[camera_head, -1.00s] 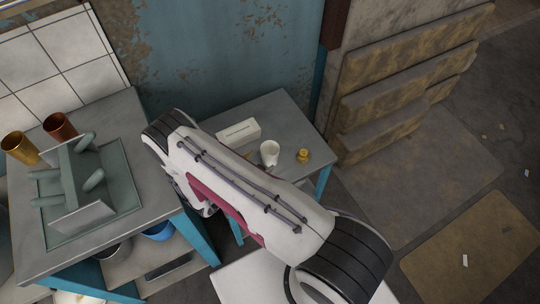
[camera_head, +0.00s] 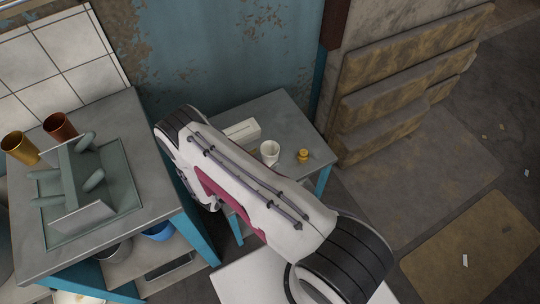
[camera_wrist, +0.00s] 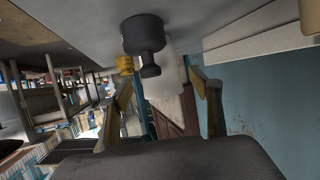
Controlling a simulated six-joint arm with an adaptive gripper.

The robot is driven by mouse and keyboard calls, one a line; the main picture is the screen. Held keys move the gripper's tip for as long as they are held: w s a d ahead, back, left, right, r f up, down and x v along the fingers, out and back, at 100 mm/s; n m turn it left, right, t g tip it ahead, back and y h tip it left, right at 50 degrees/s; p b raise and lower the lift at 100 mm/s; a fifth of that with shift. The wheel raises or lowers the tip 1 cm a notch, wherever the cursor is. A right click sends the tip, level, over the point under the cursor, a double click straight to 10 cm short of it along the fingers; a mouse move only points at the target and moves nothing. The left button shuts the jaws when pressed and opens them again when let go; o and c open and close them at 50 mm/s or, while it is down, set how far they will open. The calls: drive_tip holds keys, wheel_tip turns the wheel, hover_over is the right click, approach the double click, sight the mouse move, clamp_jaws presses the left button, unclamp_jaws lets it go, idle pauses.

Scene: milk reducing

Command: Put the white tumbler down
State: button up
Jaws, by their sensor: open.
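The white tumbler (camera_head: 269,155) stands upright on the small grey table, just beyond my arm in the head view. It also shows in the wrist view (camera_wrist: 170,72), where the picture is upside down and the table is at the top. My gripper (camera_wrist: 165,90) is open, its two yellowish fingers spread apart. The tumbler shows in the gap between the fingertips, and I see no finger closed on it. A dark knobbed object (camera_wrist: 143,35) partly covers the tumbler in the wrist view. In the head view my gripper is hidden behind my arm.
A small yellow object (camera_head: 303,155) stands right of the tumbler. A white box (camera_head: 243,131) lies behind it to the left, partly hidden by my arm. The small table (camera_head: 283,112) has bare room at the back. A larger table (camera_head: 120,115) with cups and a rack is at left.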

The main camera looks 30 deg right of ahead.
sight(274, 150)
drive_tip(key=shift+x, duration=2.45)
drive_tip(key=shift+c, duration=0.4)
drive_tip(key=c, duration=1.3)
drive_tip(key=shift+r, duration=0.2)
wheel_tip(274, 150, up, 10)
drive_tip(key=shift+f, duration=0.2)
